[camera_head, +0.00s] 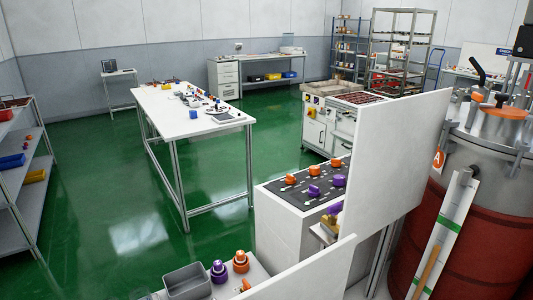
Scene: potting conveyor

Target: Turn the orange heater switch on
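I cannot make out for certain which thing is the orange heater switch. A small orange part (313,113) shows on the front of the white cabinet (317,134) in the middle back, too small to tell whether it is a switch or how it is set. Neither of my grippers is in view.
A dark conveyor (305,202) carries orange and purple pieces, with white panels (396,160) beside it. A white table (170,112) stands at centre left, a grey bin (187,282) at the bottom, shelves (22,190) at the left. The green floor (110,215) has free room.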

